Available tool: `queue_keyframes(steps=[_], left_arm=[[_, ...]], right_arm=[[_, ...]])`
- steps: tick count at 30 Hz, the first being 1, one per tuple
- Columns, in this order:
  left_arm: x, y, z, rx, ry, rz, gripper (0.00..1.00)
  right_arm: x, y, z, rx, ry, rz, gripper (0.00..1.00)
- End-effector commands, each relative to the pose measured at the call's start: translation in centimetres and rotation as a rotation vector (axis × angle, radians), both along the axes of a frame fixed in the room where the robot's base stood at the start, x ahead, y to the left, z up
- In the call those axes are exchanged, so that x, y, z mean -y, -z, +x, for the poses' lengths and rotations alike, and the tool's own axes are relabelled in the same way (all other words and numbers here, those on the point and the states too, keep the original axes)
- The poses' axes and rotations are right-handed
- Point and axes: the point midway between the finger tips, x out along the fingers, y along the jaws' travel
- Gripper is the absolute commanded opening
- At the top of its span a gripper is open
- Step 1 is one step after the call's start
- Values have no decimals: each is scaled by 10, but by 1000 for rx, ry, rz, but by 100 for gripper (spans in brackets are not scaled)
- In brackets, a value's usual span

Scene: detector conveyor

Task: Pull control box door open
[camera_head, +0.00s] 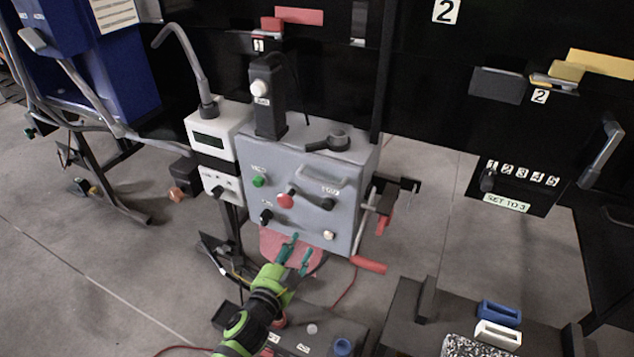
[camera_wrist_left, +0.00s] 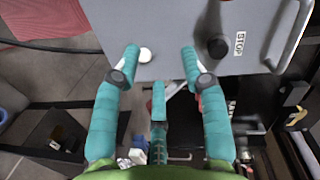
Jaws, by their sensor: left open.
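The grey control box (camera_head: 300,220) stands in the middle of the head view. Its front carries a bar handle (camera_head: 323,178), a green button (camera_head: 258,181), a red knob (camera_head: 285,201), black knobs and a small pale knob (camera_head: 329,235). My left gripper (camera_head: 294,254) is open and empty at the lower front edge of the box, below the handle. In the left wrist view, the gripper (camera_wrist_left: 160,55) has its teal fingers spread, with the pale knob (camera_wrist_left: 145,55) between the tips. The handle (camera_wrist_left: 286,35) lies to the right, outside the fingers. I cannot tell whether the fingers touch the box.
A white meter unit (camera_head: 213,135) adjoins the box on the left. A red-handled crank (camera_head: 368,264) sticks out on its right. A dark bench with blue (camera_head: 499,312) and white (camera_head: 498,335) pieces stands at the lower right. A black low box with knobs (camera_head: 312,330) lies below the gripper.

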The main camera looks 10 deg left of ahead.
Motion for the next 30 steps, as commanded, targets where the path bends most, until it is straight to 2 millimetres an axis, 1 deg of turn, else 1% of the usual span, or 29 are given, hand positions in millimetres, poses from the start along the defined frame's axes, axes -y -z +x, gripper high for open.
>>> queue_keyframes(steps=[1, 3, 6, 7, 9, 11, 18, 22, 25, 30], left_arm=[[7, -42, 6, 105, 21, 53, 43], [13, -85, 8, 214, 38, 115, 43], [19, -122, 7, 312, 48, 174, 43], [20, -129, 7, 329, 48, 183, 43], [22, -138, 9, 352, 49, 197, 43], [23, -142, 14, 357, 50, 200, 43], [33, -148, 48, 354, 49, 196, 43], [37, -150, 64, 353, 49, 194, 43], [39, -150, 71, 352, 49, 195, 43], [40, -150, 73, 351, 49, 195, 43]], right_arm=[[0, 0, 0, 0, 0, 0, 0], [0, 0, 0, 0, 0, 0, 0], [0, 0, 0, 0, 0, 0, 0], [0, 0, 0, 0, 0, 0, 0], [0, 0, 0, 0, 0, 0, 0], [0, -2, 0, 0, 0, 0, 0], [0, -8, 0, 0, 0, 0, 0], [0, -9, 0, 0, 0, 0, 0], [0, -10, 0, 0, 0, 0, 0], [0, -10, 0, -1, 0, 0, 0]])
